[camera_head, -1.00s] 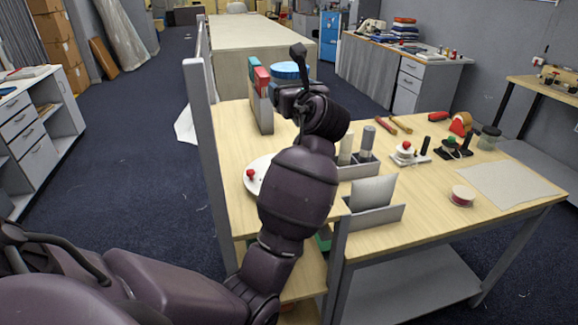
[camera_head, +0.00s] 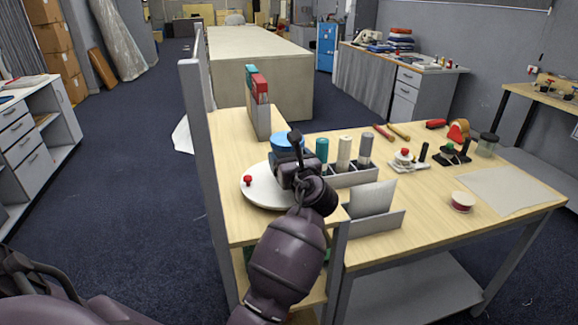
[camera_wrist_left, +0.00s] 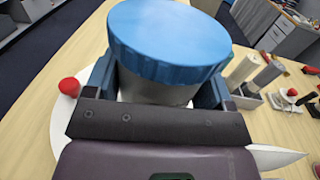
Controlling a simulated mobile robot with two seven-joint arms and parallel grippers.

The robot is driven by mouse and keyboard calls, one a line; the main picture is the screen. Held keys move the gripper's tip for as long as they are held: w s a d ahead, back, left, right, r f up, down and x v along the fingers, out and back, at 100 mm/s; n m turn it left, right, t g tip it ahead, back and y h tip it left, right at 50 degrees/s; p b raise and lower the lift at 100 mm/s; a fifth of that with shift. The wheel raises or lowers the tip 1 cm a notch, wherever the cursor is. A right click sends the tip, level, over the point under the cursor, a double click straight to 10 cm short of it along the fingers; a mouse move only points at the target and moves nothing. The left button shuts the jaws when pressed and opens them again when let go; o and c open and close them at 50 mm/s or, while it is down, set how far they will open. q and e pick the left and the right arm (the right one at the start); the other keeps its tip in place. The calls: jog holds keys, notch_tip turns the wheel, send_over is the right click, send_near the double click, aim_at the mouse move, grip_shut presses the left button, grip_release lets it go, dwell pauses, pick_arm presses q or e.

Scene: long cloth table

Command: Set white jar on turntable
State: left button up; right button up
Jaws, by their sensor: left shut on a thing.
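The white jar, with a wide blue lid (camera_head: 286,141), is held upright over the white round turntable (camera_head: 262,195). My left gripper (camera_head: 290,160) is shut on it and hides most of its body. In the left wrist view the blue lid (camera_wrist_left: 170,40) fills the top, with the pale jar body (camera_wrist_left: 157,90) between the two fingers. The turntable's rim (camera_wrist_left: 58,130) shows below and to the left. A red knob (camera_head: 248,180) stands near the turntable's left edge. I cannot tell whether the jar's base touches the turntable. My right gripper is out of view.
A grey rack with teal, white and grey cylinders (camera_head: 344,152) stands close on the right. A grey file holder (camera_head: 257,105) with red and teal items stands behind. A card holder (camera_head: 372,215) is at front right. A grey post (camera_head: 200,150) rises at the left.

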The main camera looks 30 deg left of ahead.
pick_arm(q)
jog(key=shift+f, duration=0.9)
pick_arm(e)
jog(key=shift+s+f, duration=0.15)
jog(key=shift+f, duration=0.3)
pick_arm(q)
jog(key=shift+f, duration=0.15)
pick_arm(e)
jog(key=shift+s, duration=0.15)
pick_arm(q)
jog(key=o, duration=0.9)
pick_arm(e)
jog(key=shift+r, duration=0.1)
